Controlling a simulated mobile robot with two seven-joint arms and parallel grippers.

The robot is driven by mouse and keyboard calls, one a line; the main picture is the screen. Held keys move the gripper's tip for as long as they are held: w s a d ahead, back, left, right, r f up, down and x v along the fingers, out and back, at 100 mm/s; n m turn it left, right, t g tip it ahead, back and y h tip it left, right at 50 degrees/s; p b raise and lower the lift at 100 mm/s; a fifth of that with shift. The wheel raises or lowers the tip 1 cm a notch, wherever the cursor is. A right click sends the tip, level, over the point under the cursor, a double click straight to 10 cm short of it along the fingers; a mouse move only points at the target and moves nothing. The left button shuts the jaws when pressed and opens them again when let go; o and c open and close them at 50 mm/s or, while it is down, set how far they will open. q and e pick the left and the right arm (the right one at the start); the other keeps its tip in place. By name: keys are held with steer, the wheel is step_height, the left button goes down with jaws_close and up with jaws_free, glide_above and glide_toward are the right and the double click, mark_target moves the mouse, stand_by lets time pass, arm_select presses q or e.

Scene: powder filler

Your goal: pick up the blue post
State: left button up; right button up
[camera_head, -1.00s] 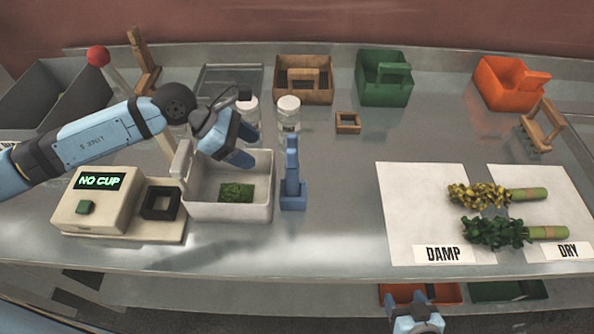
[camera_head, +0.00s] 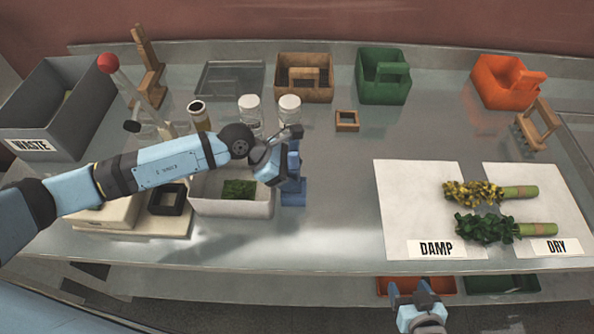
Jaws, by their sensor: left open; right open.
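The blue post (camera_head: 294,190) stands upright on its square base on the metal counter, just right of the white bin. My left gripper (camera_head: 288,155) is at the upper part of the post and partly covers it. Its jaws are open; whether a finger touches the post I cannot tell. My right gripper (camera_head: 416,296) is low at the front edge of the counter, open and empty, far from the post.
The white bin (camera_head: 232,207) holding green powder is close left of the post. Two lidded jars (camera_head: 289,108) stand behind it. A small wooden frame (camera_head: 347,121) is behind right. The counter (camera_head: 335,190) right of the post is clear up to the DAMP mat (camera_head: 405,200).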

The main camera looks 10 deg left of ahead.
mark_target(290, 141)
arm_select(q)
steer(key=c, duration=1.1)
steer(key=shift+r+p, duration=0.3)
steer(key=shift+r, duration=0.2)
step_height(290, 141, up, 5)
steer(key=p, duration=0.2)
steer(key=shift+r+p, duration=0.15)
steer(key=shift+p, duration=0.25)
step_height(290, 141, up, 6)
steer(key=shift+s+a+f, duration=0.1)
steer(key=shift+a, duration=0.05)
steer(key=s+a+b, duration=0.3)
steer(key=s+a, duration=0.7)
steer(key=s, duration=0.4)
steer(key=shift+s+a+b, duration=0.15)
steer(key=shift+a+b, duration=0.1)
steer(key=shift+b, duration=0.1)
